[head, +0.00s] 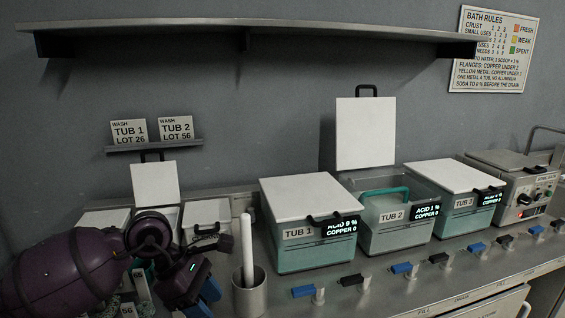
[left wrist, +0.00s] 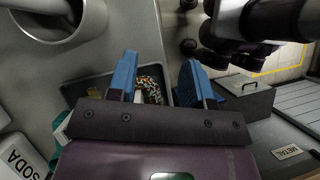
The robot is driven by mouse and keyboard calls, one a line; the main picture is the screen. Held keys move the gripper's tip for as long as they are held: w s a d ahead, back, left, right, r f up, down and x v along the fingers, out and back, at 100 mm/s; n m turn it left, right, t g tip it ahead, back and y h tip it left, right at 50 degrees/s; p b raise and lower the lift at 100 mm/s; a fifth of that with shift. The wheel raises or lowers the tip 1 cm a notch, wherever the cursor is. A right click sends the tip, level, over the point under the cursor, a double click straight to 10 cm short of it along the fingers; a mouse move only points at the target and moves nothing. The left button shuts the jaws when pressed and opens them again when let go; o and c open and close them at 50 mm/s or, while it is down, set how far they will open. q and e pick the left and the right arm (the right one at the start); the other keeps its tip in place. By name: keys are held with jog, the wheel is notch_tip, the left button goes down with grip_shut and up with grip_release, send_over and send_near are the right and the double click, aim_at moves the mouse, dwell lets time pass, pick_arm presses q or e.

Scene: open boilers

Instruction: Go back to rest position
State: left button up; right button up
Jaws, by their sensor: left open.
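My left gripper (head: 208,293) is at the lower left in the head view, low over the counter's front and left of a metal cup. Its blue fingers point down and stand apart. In the left wrist view my left gripper (left wrist: 160,80) is open with nothing between the fingers; a dark tray (left wrist: 78,92) with multicoloured bits lies beyond them.
Tub 1 (head: 296,258) and Tub 3 (head: 459,217) are lidded; Tub 2 (head: 385,240) has its white lid (head: 366,133) raised. The metal cup (head: 249,298) holds a white rod. A shelf (head: 250,22) overhangs. A SODA container (left wrist: 20,165) is left of my gripper.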

pick_arm(q)
jog(key=s+d+r+n+t+h, duration=0.5)
jog(key=d+r+n+t+h, duration=0.25)
jog(key=n+h, duration=0.55)
jog(key=w+a+f+n+t+y, duration=0.1)
jog(key=a+f+n+t+y, duration=0.1)
jog(key=a+n+t+y, duration=0.8)
jog(key=w+a+f+n+t+y, duration=0.1)
jog(key=a+f+n+t+y, duration=0.3)
jog(key=n, duration=1.2)
jog(key=s+a+f+n+g+y, duration=0.4)
jog(key=a+f+n+g+y, duration=0.15)
jog(key=f+n+y, duration=0.2)
jog(key=s+a+f+n+g+h, duration=0.1)
jog(key=s+f+n+g, duration=0.4)
jog(key=s, duration=0.5)
jog(key=s+a+f+n+g, duration=0.1)
jog(key=s+f+n+g, duration=0.2)
jog(key=s+f+g, duration=0.55)
jog(key=w+f+t+h, duration=0.1)
jog(key=w+f+t, duration=0.4)
jog(key=f+t, duration=0.3)
jog(key=shift+w+d+t, duration=0.2)
jog(key=shift+t, duration=0.65)
pick_arm(e)
jog(key=shift+s+d, duration=0.1)
jog(key=shift+s, duration=0.05)
